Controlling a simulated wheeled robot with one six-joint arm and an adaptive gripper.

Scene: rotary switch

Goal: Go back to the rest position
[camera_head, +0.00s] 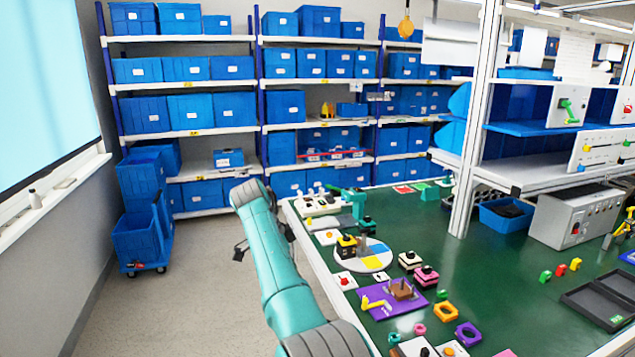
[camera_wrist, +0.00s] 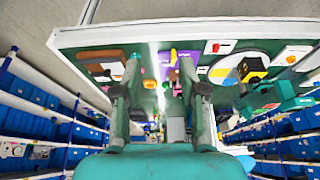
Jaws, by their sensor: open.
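My teal arm (camera_head: 275,265) rises from the bottom of the head view and stands over the left edge of the green-topped table (camera_head: 460,260). In the wrist view my gripper (camera_wrist: 160,75) has its two fingers spread apart with nothing held between them. The table edge with its parts shows beyond the fingers. A white block with a red knob (camera_head: 345,281) sits near the table's left edge, apart from my gripper. It cannot be told which part is the rotary switch. My gripper's tips are not clearly visible in the head view.
A purple plate (camera_head: 378,308) and a round white plate (camera_head: 376,263) lie among several small parts. A grey box (camera_head: 575,218) stands at the right. Shelves with blue bins (camera_head: 198,112) line the back wall. Stacked bins (camera_head: 140,235) stand left of clear floor (camera_head: 190,290).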

